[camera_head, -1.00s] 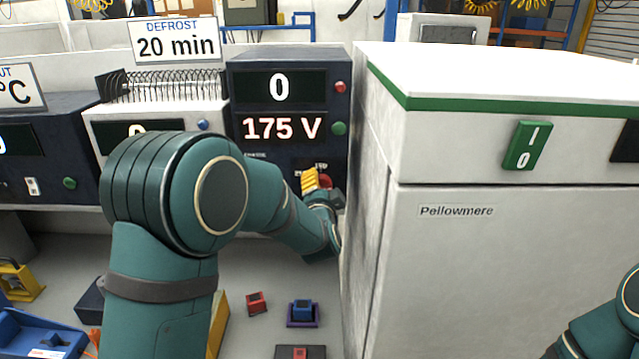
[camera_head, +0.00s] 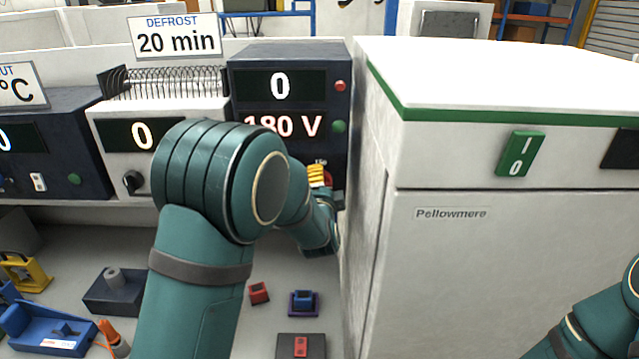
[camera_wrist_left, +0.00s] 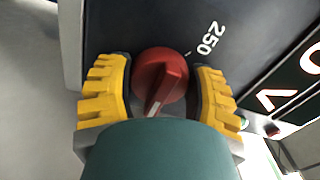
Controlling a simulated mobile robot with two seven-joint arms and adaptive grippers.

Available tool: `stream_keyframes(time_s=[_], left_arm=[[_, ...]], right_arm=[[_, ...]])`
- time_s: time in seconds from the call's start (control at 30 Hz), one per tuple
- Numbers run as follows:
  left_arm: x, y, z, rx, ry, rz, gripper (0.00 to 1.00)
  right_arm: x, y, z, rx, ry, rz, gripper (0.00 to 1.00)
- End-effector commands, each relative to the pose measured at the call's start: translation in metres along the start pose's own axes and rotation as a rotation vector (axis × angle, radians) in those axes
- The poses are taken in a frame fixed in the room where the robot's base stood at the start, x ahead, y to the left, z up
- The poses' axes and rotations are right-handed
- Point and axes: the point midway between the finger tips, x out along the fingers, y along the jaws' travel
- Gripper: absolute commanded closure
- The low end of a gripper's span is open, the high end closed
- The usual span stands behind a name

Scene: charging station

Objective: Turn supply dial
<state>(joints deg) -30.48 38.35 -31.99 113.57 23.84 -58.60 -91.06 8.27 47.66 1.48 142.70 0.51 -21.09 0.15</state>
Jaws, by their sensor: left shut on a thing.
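The supply unit (camera_head: 243,62) is a dark box at the back centre; its upper display reads 0 and its lower one 180 V, partly covered by my left arm. Its red supply dial (camera_wrist_left: 163,75) shows in the left wrist view, with a pale pointer line and the mark 250 beside it. My left gripper (camera_wrist_left: 165,90) has a yellow-backed finger on each side of the dial and is shut on it. In the head view the gripper (camera_head: 320,178) is mostly hidden behind my arm. My right gripper is out of view; only a bit of that arm shows at lower right.
A large white cabinet (camera_head: 450,270) labelled Pellowmere stands close right of the dial, with a green switch (camera_head: 520,153). A white unit (camera_head: 110,158) with a black knob is at left. Small red (camera_head: 259,292) and blue (camera_head: 302,300) blocks lie on the bench below.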

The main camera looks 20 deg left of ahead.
Motion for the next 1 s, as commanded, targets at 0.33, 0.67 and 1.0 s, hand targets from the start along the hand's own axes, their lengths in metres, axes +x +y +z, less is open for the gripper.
stream_keyframes(time_s=[0.33,0.67,1.0], left_arm=[[0.000,0.001,0.000,-0.001,0.000,0.002,0.10],[-0.011,0.000,-0.001,-0.002,0.001,0.001,0.10],[-0.077,0.000,-0.001,-0.002,0.002,0.003,0.10]], right_arm=[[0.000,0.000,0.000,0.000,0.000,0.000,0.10],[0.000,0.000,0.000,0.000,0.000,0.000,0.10],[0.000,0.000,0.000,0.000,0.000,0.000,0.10]])
